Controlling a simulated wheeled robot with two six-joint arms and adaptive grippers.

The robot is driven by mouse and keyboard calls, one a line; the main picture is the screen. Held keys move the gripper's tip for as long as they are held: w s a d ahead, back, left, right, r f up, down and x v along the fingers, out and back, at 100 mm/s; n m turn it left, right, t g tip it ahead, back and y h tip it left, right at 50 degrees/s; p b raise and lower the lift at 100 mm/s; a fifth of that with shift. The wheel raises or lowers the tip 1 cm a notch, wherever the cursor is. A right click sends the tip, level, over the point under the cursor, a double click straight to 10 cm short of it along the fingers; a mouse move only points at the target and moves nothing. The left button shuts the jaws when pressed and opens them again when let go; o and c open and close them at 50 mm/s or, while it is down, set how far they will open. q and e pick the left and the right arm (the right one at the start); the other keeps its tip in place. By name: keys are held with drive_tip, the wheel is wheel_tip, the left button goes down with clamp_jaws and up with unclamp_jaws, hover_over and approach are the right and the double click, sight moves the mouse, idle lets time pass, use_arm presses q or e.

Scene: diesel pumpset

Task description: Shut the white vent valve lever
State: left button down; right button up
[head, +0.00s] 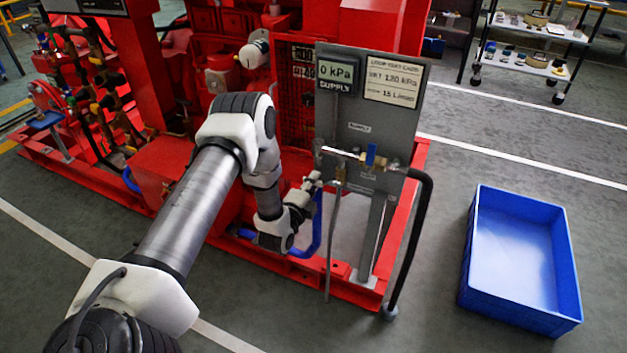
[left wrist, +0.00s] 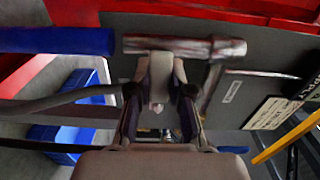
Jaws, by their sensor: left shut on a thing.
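The white vent valve lever (left wrist: 159,82) shows in the left wrist view between the two fingers of my left gripper (left wrist: 161,75), just beside a silver pipe fitting (left wrist: 185,46). The fingers are shut on the lever. In the head view my left gripper (head: 312,183) is at the left edge of the grey panel (head: 387,121), and the lever there is too small or hidden to make out. My right gripper is in neither view.
A blue-handled valve (head: 371,156) sits on the panel right of my gripper, with a black hose (head: 423,210) running down. A blue hose (head: 318,225) hangs below my gripper. The display (head: 336,73) reads 0 kPa. A blue crate (head: 471,251) stands on the floor at right.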

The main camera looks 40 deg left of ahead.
use_arm(q)
drive_tip(key=c, duration=1)
unclamp_jaws()
drive_tip(key=shift+c, duration=0.2)
drive_tip(key=v, duration=1.2)
drive_tip(key=shift+f, duration=0.1)
